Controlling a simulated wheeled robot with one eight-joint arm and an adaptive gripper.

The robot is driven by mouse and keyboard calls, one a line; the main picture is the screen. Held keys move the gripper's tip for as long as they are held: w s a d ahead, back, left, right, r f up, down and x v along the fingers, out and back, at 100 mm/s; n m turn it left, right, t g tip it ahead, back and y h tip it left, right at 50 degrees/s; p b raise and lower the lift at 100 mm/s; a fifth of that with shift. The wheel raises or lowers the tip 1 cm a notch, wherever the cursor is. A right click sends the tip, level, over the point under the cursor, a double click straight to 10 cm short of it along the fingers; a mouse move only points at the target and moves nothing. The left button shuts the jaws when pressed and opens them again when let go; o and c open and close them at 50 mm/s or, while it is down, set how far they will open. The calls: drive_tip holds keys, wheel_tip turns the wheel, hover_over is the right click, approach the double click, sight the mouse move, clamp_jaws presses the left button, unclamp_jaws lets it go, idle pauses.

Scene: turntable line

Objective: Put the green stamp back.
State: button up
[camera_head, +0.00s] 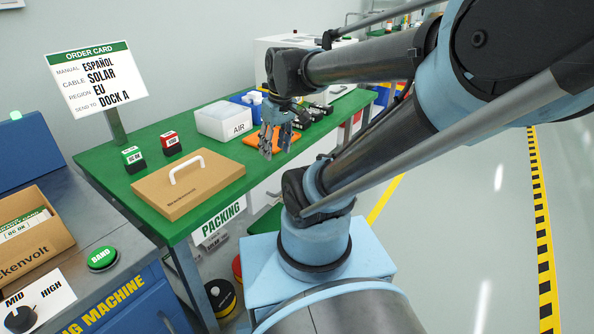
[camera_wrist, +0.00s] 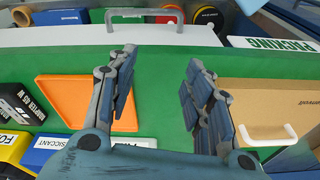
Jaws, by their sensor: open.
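The green stamp (camera_head: 133,158) stands upright on the green packing table (camera_head: 104,178), at the table's left end behind the flat cardboard case. A red stamp (camera_head: 171,143) stands just to its right, a small gap apart. My gripper (camera_head: 273,146) is over the table right of the cardboard case, well to the right of the green stamp. In the wrist view my gripper (camera_wrist: 157,75) is open, with bare green table between its fingers and nothing held. I cannot make out the green stamp in the wrist view.
The cardboard case (camera_head: 190,190) with a white handle lies in front of the stamps. A white AIR box (camera_head: 222,121) stands behind it. An orange tray (camera_wrist: 78,97) lies left of my fingers in the wrist view. An order card (camera_head: 97,78) stands at the table's left end.

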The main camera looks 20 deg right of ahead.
drive_tip(key=s+d+f+m+h, duration=0.1)
drive_tip(key=s+d+f+m, duration=0.4)
drive_tip(key=f, duration=0.1)
drive_tip(key=shift+s+d+t, duration=0.25)
drive_tip(key=shift+t, duration=0.05)
drive_tip(key=shift+f, duration=0.1)
